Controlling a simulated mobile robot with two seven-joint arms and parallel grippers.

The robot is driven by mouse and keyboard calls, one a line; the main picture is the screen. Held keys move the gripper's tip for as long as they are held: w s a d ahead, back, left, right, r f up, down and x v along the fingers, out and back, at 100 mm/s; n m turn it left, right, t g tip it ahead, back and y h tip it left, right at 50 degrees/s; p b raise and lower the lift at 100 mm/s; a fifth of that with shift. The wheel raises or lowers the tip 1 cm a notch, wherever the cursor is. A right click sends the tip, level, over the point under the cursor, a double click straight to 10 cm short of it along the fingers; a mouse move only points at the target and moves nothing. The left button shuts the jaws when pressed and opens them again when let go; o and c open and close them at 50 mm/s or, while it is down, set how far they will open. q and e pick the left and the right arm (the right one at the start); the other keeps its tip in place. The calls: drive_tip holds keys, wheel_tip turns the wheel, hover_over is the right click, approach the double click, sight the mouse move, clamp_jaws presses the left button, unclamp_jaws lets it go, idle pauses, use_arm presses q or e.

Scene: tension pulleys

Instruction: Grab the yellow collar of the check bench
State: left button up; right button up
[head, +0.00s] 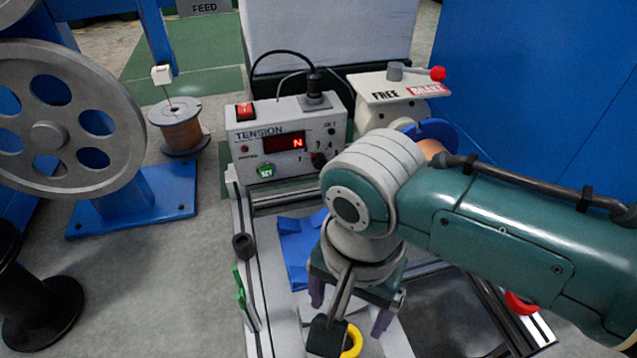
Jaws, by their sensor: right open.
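The yellow collar (352,342) shows at the bottom of the head view. I cannot tell whether the fingers touch the collar. The check bench (262,310) has a pale frame with dark rails and carries the tension box (268,140). My left gripper is not in view.
A blue folded piece (297,245) lies on the bench behind my gripper. A green clip (240,290) stands at the bench's left edge. A large grey wheel (60,115), a copper wire spool (183,134) and a black spool (45,300) stand left. A free/brake unit (392,90) stands behind my arm.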

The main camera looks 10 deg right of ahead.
drive_tip(key=shift+m, duration=0.3)
drive_tip(key=f+b, duration=0.1)
drive_tip(key=f, duration=0.1)
drive_tip(key=f+b, duration=0.4)
drive_tip(key=f, duration=0.1)
drive_tip(key=shift+w+d, duration=0.15)
drive_tip(key=shift+d, duration=0.15)
wheel_tip(320, 180, down, 5)
drive_tip(key=b, duration=0.5)
drive_tip(key=shift+b, duration=0.3)
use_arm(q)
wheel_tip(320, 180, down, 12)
use_arm(e)
drive_tip(key=shift+r, duration=0.1)
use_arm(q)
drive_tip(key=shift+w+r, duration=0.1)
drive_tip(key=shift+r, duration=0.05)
use_arm(e)
drive_tip(key=shift+c, duration=0.2)
drive_tip(key=c, duration=1.1)
